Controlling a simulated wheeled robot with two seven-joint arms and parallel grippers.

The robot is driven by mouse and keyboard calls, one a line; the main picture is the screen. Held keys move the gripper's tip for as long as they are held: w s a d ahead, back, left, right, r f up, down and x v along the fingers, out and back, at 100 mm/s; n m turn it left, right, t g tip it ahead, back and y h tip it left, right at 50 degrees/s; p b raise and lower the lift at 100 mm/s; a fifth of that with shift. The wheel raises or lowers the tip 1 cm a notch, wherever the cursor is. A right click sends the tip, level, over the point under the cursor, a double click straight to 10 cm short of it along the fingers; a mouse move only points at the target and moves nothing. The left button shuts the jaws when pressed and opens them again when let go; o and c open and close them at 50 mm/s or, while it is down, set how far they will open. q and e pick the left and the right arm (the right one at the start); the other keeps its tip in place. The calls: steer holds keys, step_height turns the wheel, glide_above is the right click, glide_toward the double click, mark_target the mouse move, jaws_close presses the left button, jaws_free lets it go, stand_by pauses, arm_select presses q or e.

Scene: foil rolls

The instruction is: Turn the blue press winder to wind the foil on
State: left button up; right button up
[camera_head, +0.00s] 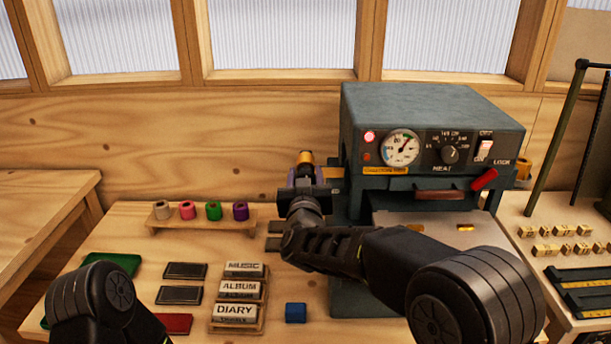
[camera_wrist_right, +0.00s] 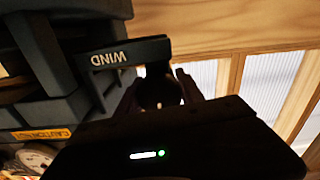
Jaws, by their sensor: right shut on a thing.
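The blue-grey press (camera_head: 430,110) stands at the back of the table, with a dial, a heat knob and a red-handled switch on its front. Its winder (camera_head: 305,158) shows a brass-coloured end at the press's left side, with purple beside it; the rest is hidden by my gripper. In the wrist view, an arm marked WIND (camera_wrist_right: 115,55) shows upside down. My right gripper (camera_head: 306,192) is at the winder, its fingers (camera_wrist_right: 162,92) shut around a dark round part. My left arm shows at lower left, but its gripper is out of view.
A wooden rack (camera_head: 205,222) holds several coloured rolls left of the press. Nearer are dark pads (camera_head: 185,270), a tray of word blocks (camera_head: 238,328) and a blue block (camera_head: 295,313). A dark metal frame (camera_head: 560,130) and brass type stand at the right.

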steer(key=c, duration=0.4)
steer(key=shift+f, duration=0.1)
